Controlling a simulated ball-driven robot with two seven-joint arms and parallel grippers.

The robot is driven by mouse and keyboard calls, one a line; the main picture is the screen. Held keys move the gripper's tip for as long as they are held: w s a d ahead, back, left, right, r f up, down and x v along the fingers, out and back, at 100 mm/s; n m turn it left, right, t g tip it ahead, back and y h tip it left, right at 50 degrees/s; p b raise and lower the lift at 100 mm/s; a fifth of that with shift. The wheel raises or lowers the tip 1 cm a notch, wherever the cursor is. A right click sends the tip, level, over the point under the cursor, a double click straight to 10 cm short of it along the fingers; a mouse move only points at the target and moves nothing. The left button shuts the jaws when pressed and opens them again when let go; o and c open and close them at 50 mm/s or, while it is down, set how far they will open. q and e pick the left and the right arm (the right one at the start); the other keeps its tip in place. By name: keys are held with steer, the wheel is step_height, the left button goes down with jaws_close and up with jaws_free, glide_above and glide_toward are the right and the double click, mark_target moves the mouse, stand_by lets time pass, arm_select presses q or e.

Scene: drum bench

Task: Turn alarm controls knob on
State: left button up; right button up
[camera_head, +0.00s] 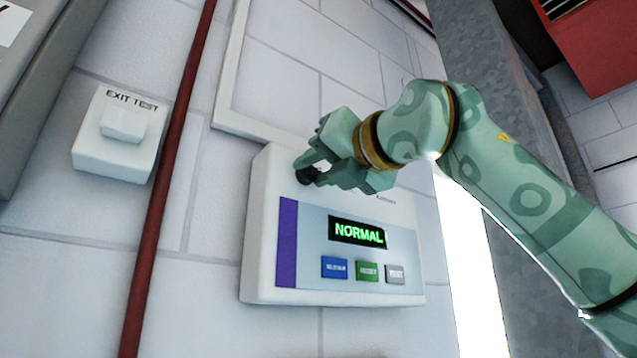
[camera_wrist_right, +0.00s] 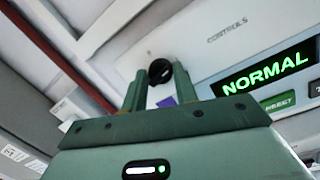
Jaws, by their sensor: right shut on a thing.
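The white alarm controls panel (camera_head: 268,220) is fixed to the wall and also shows in the right wrist view (camera_wrist_right: 200,50). Its lit display (camera_head: 357,232) reads NORMAL in green. The small black knob (camera_head: 307,176) is at the panel's upper left. My right gripper (camera_head: 309,170) reaches in from the right with its fingers around the knob, shut on it. In the right wrist view the knob (camera_wrist_right: 160,69) shows at the two fingertips. The fingers hide part of the knob, so I cannot read its setting. My left gripper is not in view.
Below the display are a blue button (camera_head: 334,267), a green button (camera_head: 367,271) and a grey button (camera_head: 394,274). A white exit test box (camera_head: 118,137) and a red pipe (camera_head: 168,180) are on the wall to the left.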

steer(key=shift+m+t+b, duration=0.3)
steer(key=shift+m+b, duration=0.35)
steer(key=shift+m, duration=0.65)
steer(key=o, duration=0.9)
steer(key=shift+o, duration=0.2)
steer(key=b+v, duration=0.6)
steer(key=v, duration=1)
steer(key=shift+s+r, duration=0.2)
